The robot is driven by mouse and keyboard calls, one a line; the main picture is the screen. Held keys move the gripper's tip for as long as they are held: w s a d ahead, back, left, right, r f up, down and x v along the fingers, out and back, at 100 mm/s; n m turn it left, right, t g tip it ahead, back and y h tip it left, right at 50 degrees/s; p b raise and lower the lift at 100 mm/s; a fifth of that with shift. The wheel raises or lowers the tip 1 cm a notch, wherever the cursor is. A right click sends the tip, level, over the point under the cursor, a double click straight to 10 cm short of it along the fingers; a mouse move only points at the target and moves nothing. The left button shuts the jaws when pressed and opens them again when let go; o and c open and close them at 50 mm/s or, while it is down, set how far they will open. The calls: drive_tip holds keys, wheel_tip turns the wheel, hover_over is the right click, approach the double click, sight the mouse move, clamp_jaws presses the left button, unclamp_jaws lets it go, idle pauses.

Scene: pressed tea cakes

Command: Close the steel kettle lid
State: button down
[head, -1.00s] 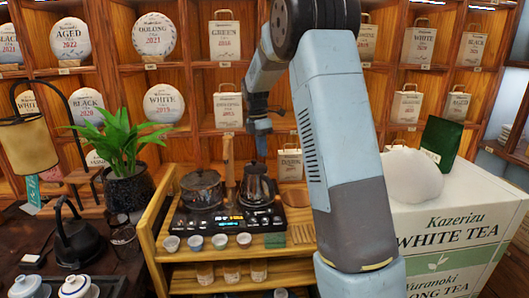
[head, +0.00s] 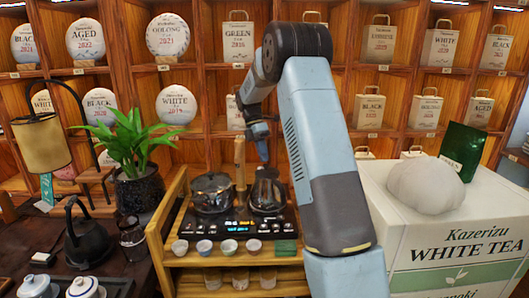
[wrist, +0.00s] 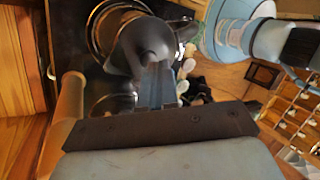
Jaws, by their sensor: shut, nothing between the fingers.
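The steel kettle (head: 267,194) stands upright on the right side of the black two-plate cooker (head: 235,222). It also shows in the wrist view (wrist: 147,45), close beyond the fingers. My gripper (head: 262,156) is shut and empty, pointing down just above the kettle's top. In the wrist view its fingertips (wrist: 158,84) overlap the kettle's near side. I cannot tell whether they touch it. The lid is dark and small at the top of the kettle; its exact angle cannot be made out.
A glass pot (head: 212,193) stands left of the kettle, with a wooden handle-like post (head: 239,160) behind. Several small cups (head: 204,246) line the front of the wooden stand (head: 160,240). A white tea box (head: 440,225) is at the right, a potted plant (head: 138,188) at the left.

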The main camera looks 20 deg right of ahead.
drive_tip(key=shift+w+f, duration=0.8)
drive_tip(key=shift+f, duration=0.3)
drive_tip(key=shift+f, duration=0.15)
